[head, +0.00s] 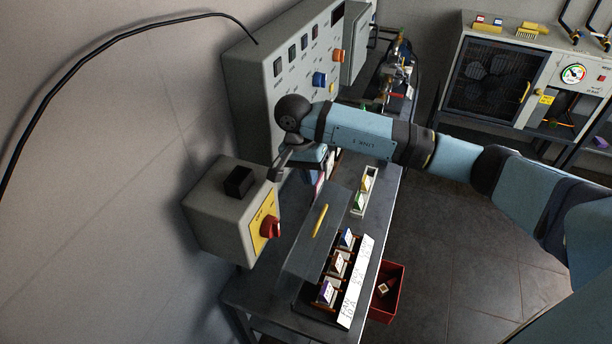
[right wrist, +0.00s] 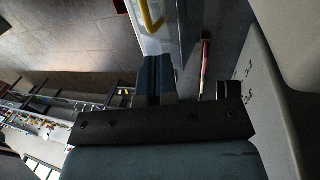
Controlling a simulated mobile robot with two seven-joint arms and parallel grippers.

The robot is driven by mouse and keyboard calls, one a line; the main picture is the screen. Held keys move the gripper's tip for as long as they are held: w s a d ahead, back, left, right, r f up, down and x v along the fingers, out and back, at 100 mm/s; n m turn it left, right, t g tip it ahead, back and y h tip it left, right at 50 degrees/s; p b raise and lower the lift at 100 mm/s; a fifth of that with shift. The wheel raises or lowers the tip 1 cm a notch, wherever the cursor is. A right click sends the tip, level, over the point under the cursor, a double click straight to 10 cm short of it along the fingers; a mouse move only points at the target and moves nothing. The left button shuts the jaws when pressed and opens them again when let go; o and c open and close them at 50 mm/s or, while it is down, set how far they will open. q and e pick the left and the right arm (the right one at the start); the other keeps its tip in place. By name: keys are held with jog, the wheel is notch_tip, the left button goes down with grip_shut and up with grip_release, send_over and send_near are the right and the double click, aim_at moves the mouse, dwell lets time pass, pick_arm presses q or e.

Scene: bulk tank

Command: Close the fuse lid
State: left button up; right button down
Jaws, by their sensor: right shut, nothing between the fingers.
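The fuse lid (head: 312,238) is a grey panel with a yellow handle (head: 320,220). It stands raised on the wall side of the open fuse box, and several fuses (head: 340,264) show uncovered beside it. My right gripper (head: 316,160) is beyond the lid's far end, apart from the handle, partly hidden by its own wrist. In the right wrist view its fingers (right wrist: 154,80) are shut and empty. A yellow handle (right wrist: 151,16) on a pale panel shows just ahead of them. My left gripper is not in view.
A switch box with a red knob (head: 270,228) juts from the wall left of the lid. A grey control panel (head: 290,65) stands behind my right wrist. A tray of spare fuses (head: 356,206) lies on the bench. A red bin (head: 393,300) is at the bench's right.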

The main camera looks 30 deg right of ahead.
notch_tip(320, 180, down, 3)
jog(key=s, duration=0.1)
jog(key=p, duration=0.2)
send_over(316, 214)
notch_tip(316, 214, down, 4)
jog(key=shift+a, duration=0.1)
jog(key=shift+s+f, duration=0.15)
jog(key=shift+f, duration=0.25)
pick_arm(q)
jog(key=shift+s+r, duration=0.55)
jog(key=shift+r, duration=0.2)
pick_arm(e)
jog(key=shift+f, duration=0.1)
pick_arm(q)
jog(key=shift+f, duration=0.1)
